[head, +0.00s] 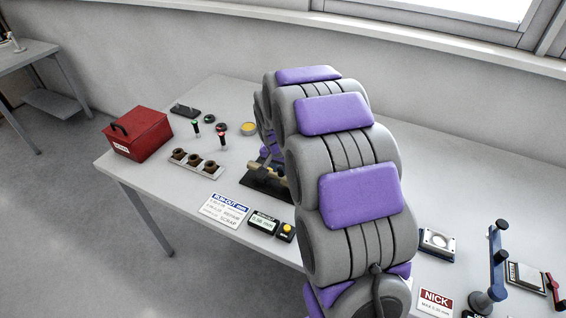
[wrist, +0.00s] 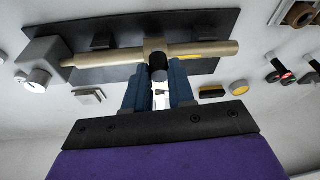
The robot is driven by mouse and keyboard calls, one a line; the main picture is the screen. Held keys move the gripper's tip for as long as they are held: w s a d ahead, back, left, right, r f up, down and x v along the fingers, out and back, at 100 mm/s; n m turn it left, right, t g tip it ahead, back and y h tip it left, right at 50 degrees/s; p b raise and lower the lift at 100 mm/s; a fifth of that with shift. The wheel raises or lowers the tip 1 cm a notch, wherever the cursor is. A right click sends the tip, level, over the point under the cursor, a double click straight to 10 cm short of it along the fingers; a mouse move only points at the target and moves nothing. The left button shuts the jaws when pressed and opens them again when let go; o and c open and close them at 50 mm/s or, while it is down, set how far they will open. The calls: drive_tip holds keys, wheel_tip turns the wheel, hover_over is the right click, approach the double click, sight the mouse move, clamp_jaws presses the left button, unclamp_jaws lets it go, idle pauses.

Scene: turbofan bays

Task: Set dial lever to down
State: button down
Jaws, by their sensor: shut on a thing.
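In the wrist view, my gripper (wrist: 160,82) has its two blue fingers closed around a short dark lever with a rounded end (wrist: 158,68), which appears to be the dial lever. The lever stands at the collar of a tan shaft (wrist: 205,49). The shaft lies across a black base plate (wrist: 115,32), with a grey block at its left end. In the head view, part of the black plate (head: 262,183) shows left of my arm. My arm hides the gripper and lever there. The lever's exact angle is hard to tell.
A run-out sign (head: 226,209), a small display (head: 263,223) and a yellow-button box (head: 285,232) sit at the table's front edge. A red box (head: 138,135), a brown-cup rack (head: 196,163) and a yellow dish (head: 248,128) stand left. A blue stand (head: 496,262) is right.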

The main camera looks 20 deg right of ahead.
drive_tip(key=shift+s+a+f, duration=0.2)
drive_tip(key=shift+s+f, duration=0.15)
drive_tip(key=shift+f, duration=0.2)
drive_tip(key=c, duration=1.3)
unclamp_jaws()
drive_tip(key=o, duration=0.3)
drive_tip(key=shift+w+a+r, duration=0.2)
drive_tip(key=shift+d, duration=0.1)
drive_tip(key=shift+d+r, duration=0.1)
drive_tip(key=shift+r, duration=0.1)
drive_tip(key=p+v, duration=0.3)
drive_tip(key=v, duration=1.4)
drive_tip(key=shift+w, duration=0.1)
